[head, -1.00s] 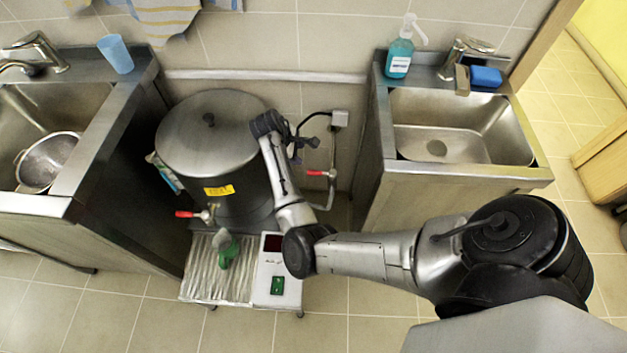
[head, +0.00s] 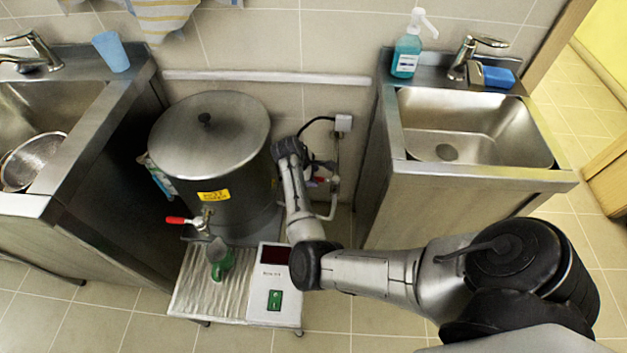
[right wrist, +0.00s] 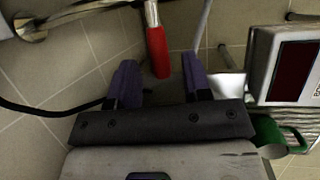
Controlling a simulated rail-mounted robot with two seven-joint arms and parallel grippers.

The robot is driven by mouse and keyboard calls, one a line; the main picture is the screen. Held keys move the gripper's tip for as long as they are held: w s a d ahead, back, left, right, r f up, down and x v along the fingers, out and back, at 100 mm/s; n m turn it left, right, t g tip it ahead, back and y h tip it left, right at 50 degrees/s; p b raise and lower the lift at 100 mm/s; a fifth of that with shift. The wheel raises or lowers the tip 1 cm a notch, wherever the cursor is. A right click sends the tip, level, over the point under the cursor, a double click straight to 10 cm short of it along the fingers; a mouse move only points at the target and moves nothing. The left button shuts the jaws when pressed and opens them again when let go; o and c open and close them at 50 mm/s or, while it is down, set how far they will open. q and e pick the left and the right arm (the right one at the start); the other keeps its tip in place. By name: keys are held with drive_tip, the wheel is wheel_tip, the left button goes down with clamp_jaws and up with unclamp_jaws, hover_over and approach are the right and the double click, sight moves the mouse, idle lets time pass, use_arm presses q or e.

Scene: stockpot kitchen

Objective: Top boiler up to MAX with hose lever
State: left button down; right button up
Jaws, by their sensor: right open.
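The steel boiler (head: 228,185) stands against the wall, lid on, with a yellow label. The red hose lever (head: 319,181) is on the pipe to its right, partly hidden by my right gripper (head: 318,165). In the right wrist view the red lever (right wrist: 158,52) appears between the open fingertips of my right gripper (right wrist: 158,75). No finger visibly touches it; the depth is hard to judge. The boiler's front tap has another red lever (head: 178,220). The water level and a MAX mark cannot be seen. My left gripper is out of view.
A plugged black cable (head: 317,121) runs close by.

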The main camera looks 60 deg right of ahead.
drive_tip(key=shift+x, duration=0.75)
drive_tip(key=shift+c, duration=0.3)
clamp_jaws()
